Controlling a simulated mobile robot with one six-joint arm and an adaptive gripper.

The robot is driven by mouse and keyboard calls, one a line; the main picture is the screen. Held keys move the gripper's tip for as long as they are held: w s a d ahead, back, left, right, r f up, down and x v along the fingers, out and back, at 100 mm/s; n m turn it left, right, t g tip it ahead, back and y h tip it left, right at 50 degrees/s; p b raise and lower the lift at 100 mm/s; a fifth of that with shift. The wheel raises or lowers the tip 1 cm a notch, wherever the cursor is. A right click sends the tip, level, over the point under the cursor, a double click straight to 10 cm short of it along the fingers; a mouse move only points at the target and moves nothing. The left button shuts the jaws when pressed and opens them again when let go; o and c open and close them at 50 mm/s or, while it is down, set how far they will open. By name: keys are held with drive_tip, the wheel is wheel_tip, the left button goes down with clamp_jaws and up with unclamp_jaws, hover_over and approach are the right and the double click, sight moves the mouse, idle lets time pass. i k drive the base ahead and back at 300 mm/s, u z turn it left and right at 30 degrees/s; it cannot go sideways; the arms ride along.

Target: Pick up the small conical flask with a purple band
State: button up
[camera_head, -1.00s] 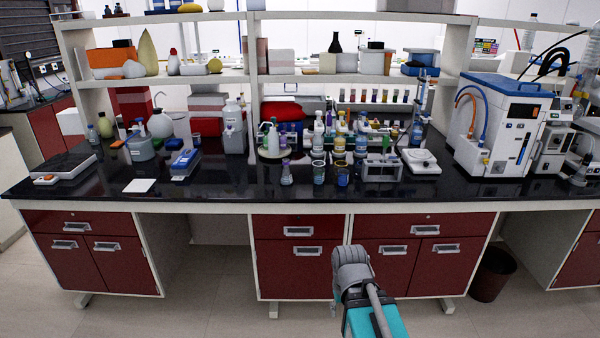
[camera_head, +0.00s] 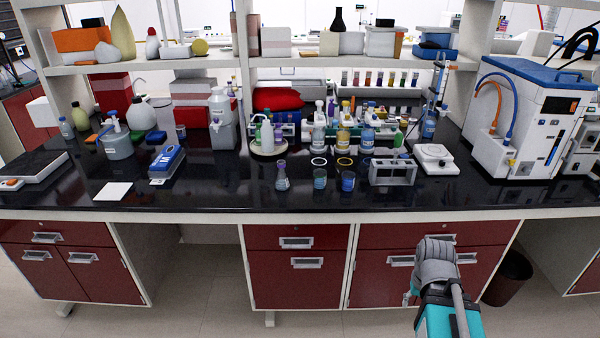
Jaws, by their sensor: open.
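A small conical flask (camera_head: 282,181) with a purple band at its neck stands upright near the front edge of the black bench top (camera_head: 225,187), left of two small beakers. Nothing touches it that I can see. My grey and teal arm shows at the lower right, in front of the cabinets and well away from the flask. I cannot make out my gripper's fingers in this view.
A teal beaker (camera_head: 320,178) and a blue beaker (camera_head: 348,181) stand just right of the flask. A grey rack (camera_head: 393,172) is farther right. Several bottles and a round tray (camera_head: 268,149) stand behind. The bench left of the flask is clear up to a white sheet (camera_head: 113,191).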

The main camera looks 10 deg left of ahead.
sight(282, 182)
drive_tip(key=u, duration=0.25)
drive_tip(key=i, duration=0.9)
drive_tip(key=u, duration=0.8)
